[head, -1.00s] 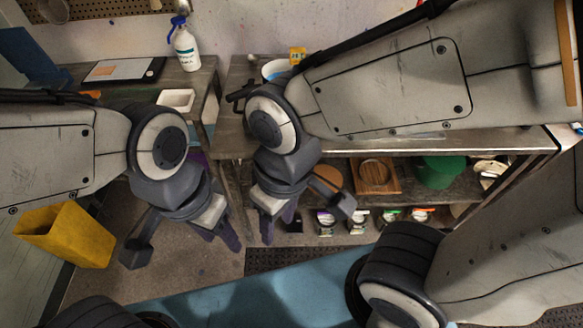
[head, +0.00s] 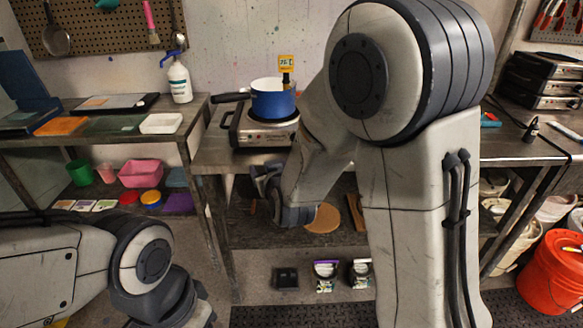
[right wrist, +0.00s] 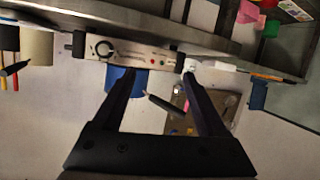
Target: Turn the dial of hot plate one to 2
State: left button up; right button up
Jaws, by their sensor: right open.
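The hot plate (head: 266,136), a silver box with a front panel, stands on the middle bench with a blue pot (head: 273,103) on it. In the right wrist view the scene appears upside down; the hot plate's panel (right wrist: 150,58) shows a round dark dial (right wrist: 104,48) and small lights. I cannot read the dial's setting. My right gripper (right wrist: 158,74) is open and empty, its fingers pointing toward the panel, with the dial left of both fingers there. In the head view the right gripper (head: 266,183) is below the hot plate by the bench's front edge. My left fingers are out of frame.
A yellow tag (head: 287,64) shows above the pot, whose dark handle (head: 231,97) points left. A white spray bottle (head: 179,80) and white tray (head: 161,123) are on the left bench. My right arm hides part of the middle bench. An orange bucket (head: 553,275) stands at right.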

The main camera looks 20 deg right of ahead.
jog(key=w+d+f+m+t+h+b, duration=0.25)
jog(key=d+h+b, duration=0.2)
jog(key=d, duration=0.45)
pick_arm(q)
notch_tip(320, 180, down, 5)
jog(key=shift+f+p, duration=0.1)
jog(key=shift+p, duration=0.7)
pick_arm(e)
jog(key=shift+n+t, duration=0.35)
jog(key=x, duration=1)
grip_shut()
